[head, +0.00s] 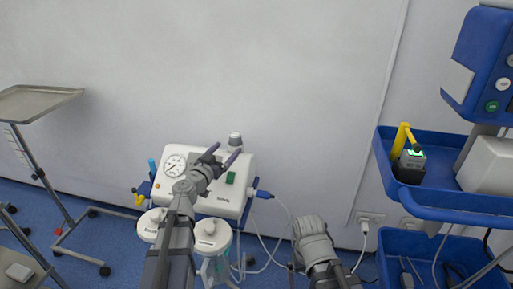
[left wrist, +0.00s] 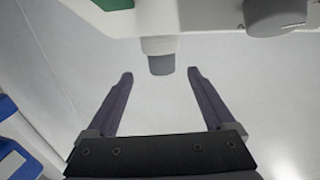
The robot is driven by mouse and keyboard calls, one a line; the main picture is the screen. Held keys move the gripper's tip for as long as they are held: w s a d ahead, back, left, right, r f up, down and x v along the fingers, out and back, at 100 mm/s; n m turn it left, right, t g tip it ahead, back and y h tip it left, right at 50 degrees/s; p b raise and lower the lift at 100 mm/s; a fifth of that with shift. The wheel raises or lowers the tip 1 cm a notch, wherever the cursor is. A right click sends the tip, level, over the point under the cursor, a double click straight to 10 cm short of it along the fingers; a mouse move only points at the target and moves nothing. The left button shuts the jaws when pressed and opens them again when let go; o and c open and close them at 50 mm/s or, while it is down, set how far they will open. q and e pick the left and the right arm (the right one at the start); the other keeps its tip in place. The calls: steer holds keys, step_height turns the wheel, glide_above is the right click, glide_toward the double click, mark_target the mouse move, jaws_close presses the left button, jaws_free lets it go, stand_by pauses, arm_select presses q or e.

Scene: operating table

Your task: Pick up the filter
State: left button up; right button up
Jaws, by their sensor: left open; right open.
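The filter (head: 235,139), a small white cylinder with a grey cap, stands on the rear top of the white suction unit (head: 236,192). My left gripper (head: 226,152) is open just in front of it, its purple fingers pointing towards it. In the left wrist view the grey end of the filter (left wrist: 161,65) shows centred between the two separated fingertips (left wrist: 160,75), apart from both. My right gripper (head: 312,240) is low, right of the unit; it is empty and its fingers are hard to make out.
The unit carries a gauge (head: 175,166) and a green switch (head: 230,178), with clear canisters (head: 212,236) below. A steel tray stand (head: 35,102) is at left. Blue trays (head: 455,192) on a cart stand at right. Hoses and cables hang between unit and cart.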

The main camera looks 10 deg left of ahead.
mark_target(232, 138)
arm_select(q)
steer(key=shift+w, duration=0.15)
steer(key=shift+x, duration=1.3)
steer(key=shift+w+r+p, duration=0.25)
steer(key=shift+r+p, duration=0.05)
steer(key=x, duration=0.4)
steer(key=shift+w+r+p, duration=0.3)
steer(key=shift+w+p, duration=0.05)
steer(key=shift+s, duration=0.1)
jaws_close()
steer(key=shift+r, duration=0.1)
step_height(232, 138, up, 10)
steer(key=p, duration=1)
